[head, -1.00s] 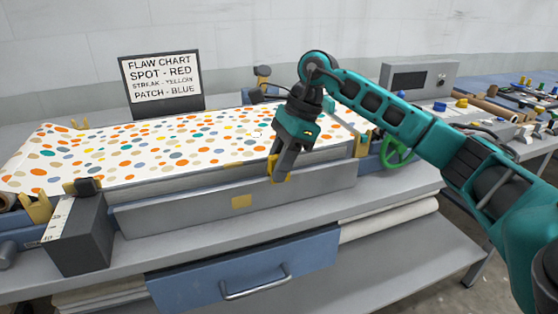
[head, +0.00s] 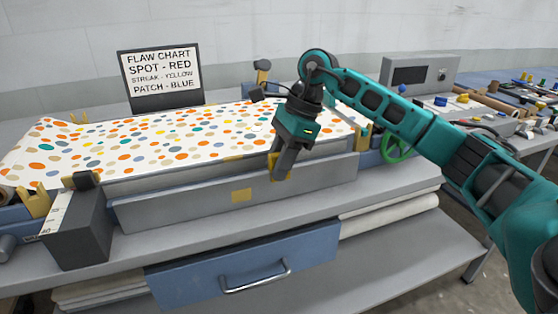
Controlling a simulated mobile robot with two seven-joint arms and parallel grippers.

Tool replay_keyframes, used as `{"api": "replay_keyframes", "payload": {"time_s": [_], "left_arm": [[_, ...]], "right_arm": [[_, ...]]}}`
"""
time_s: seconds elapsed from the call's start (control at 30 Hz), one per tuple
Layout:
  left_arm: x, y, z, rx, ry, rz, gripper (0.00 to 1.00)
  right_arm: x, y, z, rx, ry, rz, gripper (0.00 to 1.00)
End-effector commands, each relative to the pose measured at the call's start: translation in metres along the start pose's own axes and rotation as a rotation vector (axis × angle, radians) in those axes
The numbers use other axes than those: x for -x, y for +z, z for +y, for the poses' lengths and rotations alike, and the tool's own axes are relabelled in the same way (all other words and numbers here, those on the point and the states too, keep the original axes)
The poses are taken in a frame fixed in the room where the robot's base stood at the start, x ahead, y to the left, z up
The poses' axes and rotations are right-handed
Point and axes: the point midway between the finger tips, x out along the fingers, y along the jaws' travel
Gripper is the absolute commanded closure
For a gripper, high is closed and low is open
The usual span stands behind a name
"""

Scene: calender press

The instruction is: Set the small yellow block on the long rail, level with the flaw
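My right gripper (head: 279,172) points down at the near edge of the patterned cloth (head: 150,140), over the long grey rail (head: 200,176). Yellow shows at its fingertips; I cannot tell whether this is the small yellow block or part of the fingers, nor whether the fingers are open. A flat yellow square (head: 241,195) is on the rail's front face, left of and below the gripper. A small tan-yellow strip (head: 233,158) shows at the cloth's near edge. The cloth has many coloured dots; I cannot single out the flaw. My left gripper is not in view.
A flaw chart (head: 161,77) stands behind the cloth, reading spot red, streak yellow, patch blue. A dark box with a scale (head: 77,235) stands at the rail's left end. A green handwheel (head: 397,149) and a grey control box (head: 420,72) are at the right.

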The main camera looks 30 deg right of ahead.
Motion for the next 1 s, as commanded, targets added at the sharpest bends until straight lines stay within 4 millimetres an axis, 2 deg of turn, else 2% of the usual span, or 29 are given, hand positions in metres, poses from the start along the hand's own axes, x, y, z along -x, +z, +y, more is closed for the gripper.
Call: {"api": "replay_keyframes", "payload": {"time_s": [0.03, 0.27, 0.6, 0.77, 1.0], "left_arm": [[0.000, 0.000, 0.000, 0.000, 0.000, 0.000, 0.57], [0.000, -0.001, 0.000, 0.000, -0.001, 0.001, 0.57], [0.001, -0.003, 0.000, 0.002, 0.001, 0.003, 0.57], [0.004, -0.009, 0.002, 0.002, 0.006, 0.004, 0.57], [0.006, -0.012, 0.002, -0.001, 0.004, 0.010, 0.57]], "right_arm": [[0.000, 0.000, 0.000, 0.000, 0.000, 0.000, 0.65], [0.000, 0.000, 0.000, 0.000, 0.000, 0.001, 0.43], [0.000, 0.000, 0.000, 0.000, 0.000, 0.001, 0.43], [0.027, 0.001, -0.001, 0.000, -0.004, 0.000, 0.43], [0.083, 0.001, -0.001, 0.000, -0.005, -0.001, 0.43]]}}
